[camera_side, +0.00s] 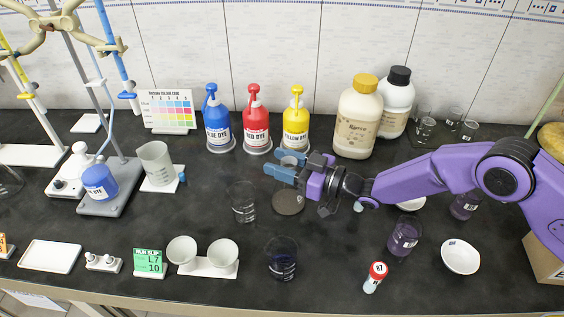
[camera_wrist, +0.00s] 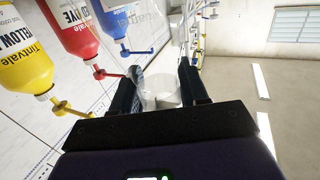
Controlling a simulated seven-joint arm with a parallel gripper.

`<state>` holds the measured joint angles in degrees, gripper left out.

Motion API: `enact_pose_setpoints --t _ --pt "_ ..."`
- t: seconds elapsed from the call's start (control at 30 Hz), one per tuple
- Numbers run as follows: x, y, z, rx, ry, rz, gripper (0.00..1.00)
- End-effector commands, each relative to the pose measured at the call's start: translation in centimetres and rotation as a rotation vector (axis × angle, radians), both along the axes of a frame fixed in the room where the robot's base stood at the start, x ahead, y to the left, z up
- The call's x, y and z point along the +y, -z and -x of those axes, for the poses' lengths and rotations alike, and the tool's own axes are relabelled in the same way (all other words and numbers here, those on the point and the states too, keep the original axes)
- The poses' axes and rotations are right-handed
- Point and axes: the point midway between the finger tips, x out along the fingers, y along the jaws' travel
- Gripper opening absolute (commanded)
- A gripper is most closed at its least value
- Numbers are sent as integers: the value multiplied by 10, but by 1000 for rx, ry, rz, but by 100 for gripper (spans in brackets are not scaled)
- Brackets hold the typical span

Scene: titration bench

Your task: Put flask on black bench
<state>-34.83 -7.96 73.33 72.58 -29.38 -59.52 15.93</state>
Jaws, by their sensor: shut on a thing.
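My gripper (camera_side: 284,168) is near the middle of the bench, in front of the yellow dye bottle. Its blue fingers are closed on a clear glass flask (camera_side: 290,161), whose upper part shows between them. In the wrist view, my gripper (camera_wrist: 160,88) has one finger on each side of the flask (camera_wrist: 161,92), which has a pale lower part. A round dark grey disc (camera_side: 289,203) shows just below the fingers; I cannot tell whether it is part of the flask or touches it. The black bench (camera_side: 330,215) spreads below and around.
Blue (camera_side: 217,121), red (camera_side: 256,122) and yellow (camera_side: 296,122) dye bottles stand behind. A clear glass (camera_side: 243,203) is close left, and a beaker of dark liquid (camera_side: 282,260) stands in front. A purple-filled glass (camera_side: 404,236) is right. Bare bench shows between them.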

Motion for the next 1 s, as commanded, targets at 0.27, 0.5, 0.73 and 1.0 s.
enact_pose_setpoints --t 0.27,0.5,0.73,1.0 --pt "0 3 0 0 0 0 70" --pt "0 3 0 0 0 1 70" --pt "-8 0 2 2 1 2 70" --pt "-39 0 14 3 2 3 70"
